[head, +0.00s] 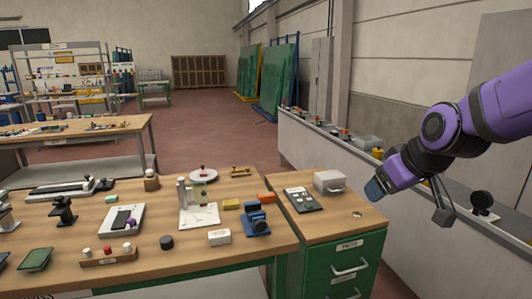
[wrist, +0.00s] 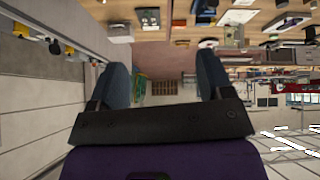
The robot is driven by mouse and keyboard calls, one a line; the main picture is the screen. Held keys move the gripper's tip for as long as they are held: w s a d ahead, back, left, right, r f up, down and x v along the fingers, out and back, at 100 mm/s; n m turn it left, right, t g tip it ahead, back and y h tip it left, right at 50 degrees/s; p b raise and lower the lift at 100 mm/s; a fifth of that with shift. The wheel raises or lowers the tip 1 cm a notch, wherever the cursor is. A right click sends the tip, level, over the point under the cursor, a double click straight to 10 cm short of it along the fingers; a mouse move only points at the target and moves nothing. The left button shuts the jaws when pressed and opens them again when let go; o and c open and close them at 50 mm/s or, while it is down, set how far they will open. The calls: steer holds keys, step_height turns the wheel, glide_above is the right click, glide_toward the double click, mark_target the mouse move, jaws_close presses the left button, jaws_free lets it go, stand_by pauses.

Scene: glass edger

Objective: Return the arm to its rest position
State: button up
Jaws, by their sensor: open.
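My purple and black arm reaches in from the right edge of the head view, bent at the elbow. My gripper (head: 408,203) hangs in the air at the right, beside the green drawer cabinet and in front of the long white counter. In the wrist view my gripper (wrist: 163,82) shows two dark blue-grey fingers spread wide apart. Nothing is between them but the distant floor and far wall. The gripper is open and empty, and touches nothing that I can see.
The wooden workbench (head: 135,222) holds many small tools and blocks. A green drawer cabinet (head: 340,262) adjoins it, bearing a grey box (head: 329,182) and a dark keypad-like device (head: 303,199). A white counter (head: 330,160) runs along the right wall. Open red floor (head: 210,125) lies beyond.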

steer(key=s+d+r+m+g+h, duration=0.1)
steer(key=s+d+r+m, duration=0.1)
steer(key=s, duration=0.7)
steer(key=s+d+r+m+h, duration=0.1)
steer(key=s+d+r+m, duration=0.1)
steer(key=s, duration=0.7)
steer(key=shift+s+d+r+m+g, duration=0.35)
steer(key=shift+d+r+m+g, duration=0.05)
steer(key=shift+d+r, duration=0.4)
